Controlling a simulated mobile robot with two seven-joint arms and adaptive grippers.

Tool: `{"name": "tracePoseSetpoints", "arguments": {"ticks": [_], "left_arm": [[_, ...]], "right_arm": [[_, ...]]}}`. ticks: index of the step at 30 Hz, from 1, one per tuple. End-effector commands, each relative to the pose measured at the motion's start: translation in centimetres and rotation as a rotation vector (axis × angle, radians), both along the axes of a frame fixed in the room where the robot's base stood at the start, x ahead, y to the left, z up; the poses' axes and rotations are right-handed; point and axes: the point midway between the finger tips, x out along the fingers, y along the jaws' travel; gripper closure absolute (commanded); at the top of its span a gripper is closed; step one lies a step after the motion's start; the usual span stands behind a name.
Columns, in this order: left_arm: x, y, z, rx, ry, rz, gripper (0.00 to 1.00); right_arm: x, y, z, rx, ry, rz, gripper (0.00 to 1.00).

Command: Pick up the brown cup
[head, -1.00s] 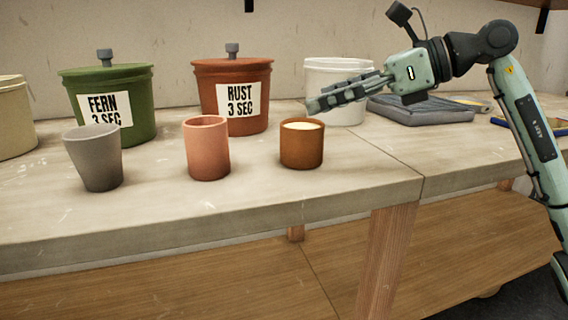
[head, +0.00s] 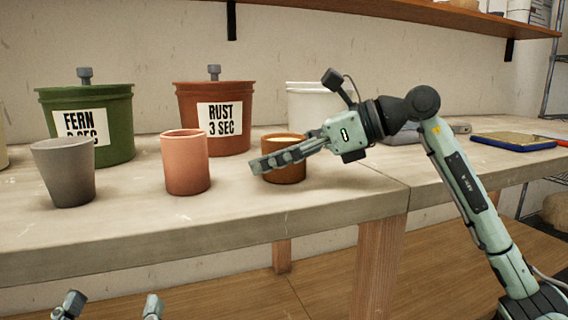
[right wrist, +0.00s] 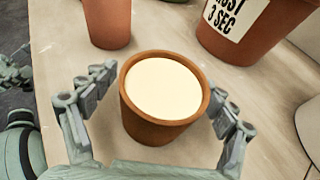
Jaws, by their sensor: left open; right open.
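The brown cup (head: 284,172), filled with something pale cream, stands upright on the workbench (head: 330,210). My right gripper (head: 268,163) is level with it, one finger crossing in front of the cup. In the right wrist view the brown cup (right wrist: 150,132) sits between the two spread fingers of my right gripper (right wrist: 165,95). The right finger looks close to the cup wall; a gap shows at the left finger. My left gripper (head: 111,305) is at the bottom left edge of the head view, its fingertips apart and empty, below the bench front.
A pink cup (head: 186,162) and a grey cup (head: 65,172) stand left of the brown cup. Behind are a rust bucket (head: 214,92), a green bucket (head: 115,125) and a white container (head: 305,100). A blue-edged tray (head: 513,141) lies far right.

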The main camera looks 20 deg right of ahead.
Motion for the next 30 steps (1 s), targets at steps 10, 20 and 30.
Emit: {"name": "tracePoseSetpoints", "arguments": {"ticks": [10,20,30], "left_arm": [[0.01,0.01,0.00,0.000,-0.001,0.000,0.25],[0.01,0.00,0.00,0.000,-0.001,0.000,0.25],[0.02,0.00,-0.01,0.000,0.000,0.001,0.25]], "right_arm": [[1.01,1.32,-0.64,-0.001,-0.001,-0.001,0.15],[1.01,1.30,-0.63,-0.001,-0.001,-0.001,0.49],[1.00,1.29,-0.63,-0.001,-0.001,-0.001,0.88]]}}
